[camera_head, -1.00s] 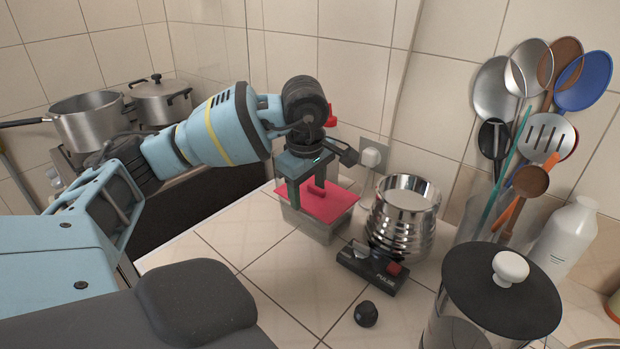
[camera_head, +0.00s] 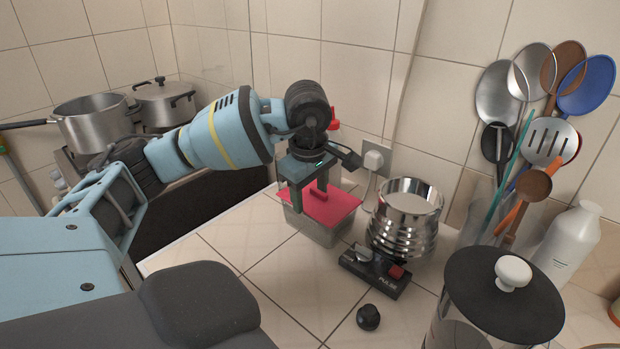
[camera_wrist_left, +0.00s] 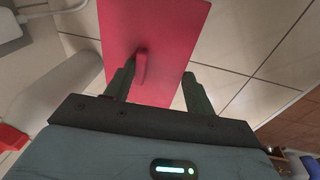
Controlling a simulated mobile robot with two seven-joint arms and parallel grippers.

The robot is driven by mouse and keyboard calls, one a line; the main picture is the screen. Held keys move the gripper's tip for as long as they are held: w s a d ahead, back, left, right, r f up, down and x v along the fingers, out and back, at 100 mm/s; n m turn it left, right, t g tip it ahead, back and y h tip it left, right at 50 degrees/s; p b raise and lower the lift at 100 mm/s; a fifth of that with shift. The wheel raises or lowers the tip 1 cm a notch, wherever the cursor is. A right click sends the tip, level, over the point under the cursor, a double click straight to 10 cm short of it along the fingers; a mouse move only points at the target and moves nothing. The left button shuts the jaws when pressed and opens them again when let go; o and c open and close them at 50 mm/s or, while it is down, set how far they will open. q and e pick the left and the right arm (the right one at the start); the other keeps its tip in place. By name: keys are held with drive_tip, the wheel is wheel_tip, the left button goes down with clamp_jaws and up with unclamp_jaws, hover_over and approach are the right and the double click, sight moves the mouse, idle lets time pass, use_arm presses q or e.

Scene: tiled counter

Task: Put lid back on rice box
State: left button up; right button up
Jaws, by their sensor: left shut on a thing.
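The red lid (camera_head: 340,204) with a raised handle lies flat at the top of the clear rice box (camera_head: 318,232) in the head view. Whether it is fully seated on the rim cannot be told. My left gripper (camera_head: 311,200) points down over the lid, shut on it, with fingers near the handle. In the left wrist view the lid (camera_wrist_left: 155,30) extends beyond my left gripper (camera_wrist_left: 160,92), its handle showing near the fingers. The box is hidden under the lid there. My right gripper is not in view.
A black knob (camera_head: 368,317) and a black-lidded canister (camera_head: 500,300) are nearer. Utensils (camera_head: 525,140) stand at right. The counter (camera_head: 240,235) left of the box is clear.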

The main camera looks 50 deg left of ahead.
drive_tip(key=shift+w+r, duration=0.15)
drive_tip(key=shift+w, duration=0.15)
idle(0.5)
use_arm(q)
drive_tip(key=shift+f, duration=0.15)
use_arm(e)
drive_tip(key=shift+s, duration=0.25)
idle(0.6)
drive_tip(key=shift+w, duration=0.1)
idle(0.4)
use_arm(q)
drive_tip(key=o, duration=1)
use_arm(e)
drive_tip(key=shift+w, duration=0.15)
use_arm(q)
drive_tip(key=shift+o, duration=0.4)
drive_tip(key=o, duration=0.4)
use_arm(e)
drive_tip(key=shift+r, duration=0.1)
